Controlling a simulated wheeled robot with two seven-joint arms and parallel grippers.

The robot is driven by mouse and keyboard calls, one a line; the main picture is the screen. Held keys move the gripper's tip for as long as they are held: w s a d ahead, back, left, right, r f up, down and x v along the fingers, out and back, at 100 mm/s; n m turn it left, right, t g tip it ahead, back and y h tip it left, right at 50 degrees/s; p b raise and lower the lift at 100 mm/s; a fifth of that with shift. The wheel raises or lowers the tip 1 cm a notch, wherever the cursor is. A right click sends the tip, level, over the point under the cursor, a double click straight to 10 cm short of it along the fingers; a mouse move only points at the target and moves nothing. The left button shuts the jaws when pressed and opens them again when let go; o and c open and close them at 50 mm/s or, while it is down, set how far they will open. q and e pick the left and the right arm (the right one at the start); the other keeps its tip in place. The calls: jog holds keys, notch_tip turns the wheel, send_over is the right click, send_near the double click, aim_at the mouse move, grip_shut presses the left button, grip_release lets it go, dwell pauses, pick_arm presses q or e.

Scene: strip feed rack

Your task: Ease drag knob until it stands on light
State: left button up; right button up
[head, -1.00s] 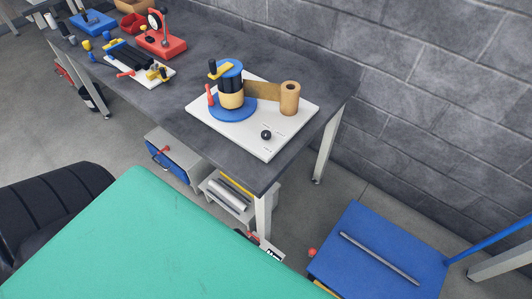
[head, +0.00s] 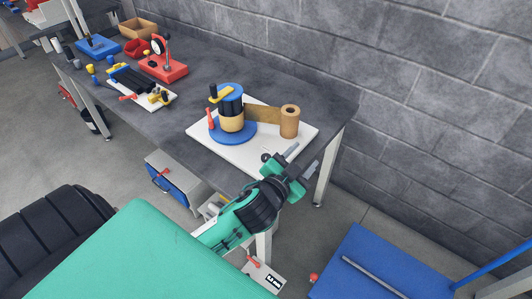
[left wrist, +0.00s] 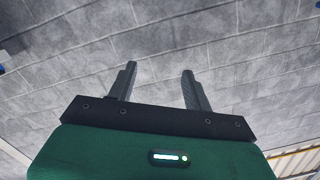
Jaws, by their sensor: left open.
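The white board (head: 200,133) of the strip feed unit lies on the dark bench. It carries a blue round base with a dark-and-tan drum (head: 232,122), a brown strip (head: 262,115) and a brown roll (head: 290,122). A small black knob (head: 266,157), likely the drag knob, is at the board's near edge, partly hidden by my arm. My left gripper (head: 301,160) is open and empty, just right of the knob and apart from it. In the left wrist view, its two fingers (left wrist: 158,82) stand apart before the block wall. The scale marks, including light, cannot be read.
A red dial stand (head: 165,66) and a white plate of black rollers (head: 150,99) stand further left on the bench (head: 200,88). The block wall (head: 420,90) rises behind. A blue cart (head: 375,270) stands at the lower right.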

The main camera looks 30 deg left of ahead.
pick_arm(q)
jog(key=w+d+r+m+g+h, duration=0.35)
jog(key=d+r+m+h, duration=0.85)
jog(key=m+h, duration=0.55)
jog(key=m+g+y, duration=0.8)
jog(key=g+y, duration=0.6)
jog(key=y, duration=0.4)
send_near(266, 156)
jog(key=shift+t, duration=0.25)
jog(key=f+p, duration=0.1)
jog(key=f, duration=0.3)
jog(key=f+p, duration=0.1)
jog(key=f, duration=0.2)
jog(key=shift+s+d+f+p, duration=0.1)
jog(key=shift+s+p, duration=0.15)
jog(key=shift+p, duration=0.1)
jog(key=shift+f, duration=0.6)
pick_arm(e)
jog(key=r, duration=0.2)
jog(key=shift+d+r, duration=0.35)
jog(key=shift+r, duration=0.05)
